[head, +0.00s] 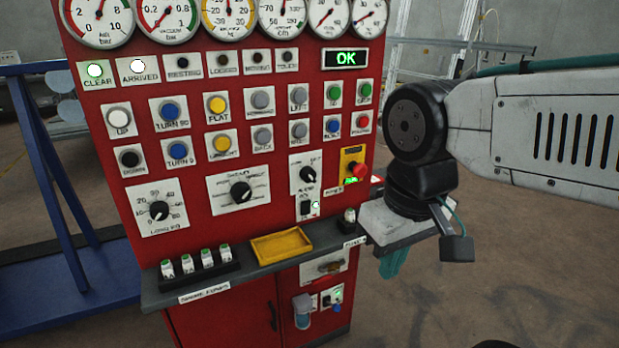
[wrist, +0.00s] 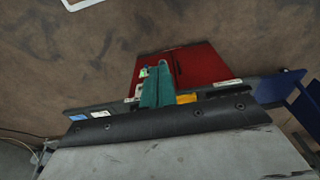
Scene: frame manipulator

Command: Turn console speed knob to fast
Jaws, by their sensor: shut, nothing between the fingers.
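The red console (head: 225,110) carries three black rotary knobs: a left one (head: 159,210) on a numbered dial marked in kg, a middle one (head: 240,192) on a wide plate, and a right one (head: 308,174) on a small plate. The labels of the middle and right knobs are too small to read, so I cannot tell which is the speed knob. My gripper (head: 393,264) has teal fingers and points down at the right of the console, apart from the knobs. In the wrist view its fingers (wrist: 157,88) are together and empty; no knob shows there.
A grey shelf (head: 225,268) juts out below the knobs, with a yellow tray (head: 281,246) on it. A red emergency button (head: 358,169) sits right of the right knob. Gauges line the top. A blue frame (head: 45,170) stands at left. Floor on the right is open.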

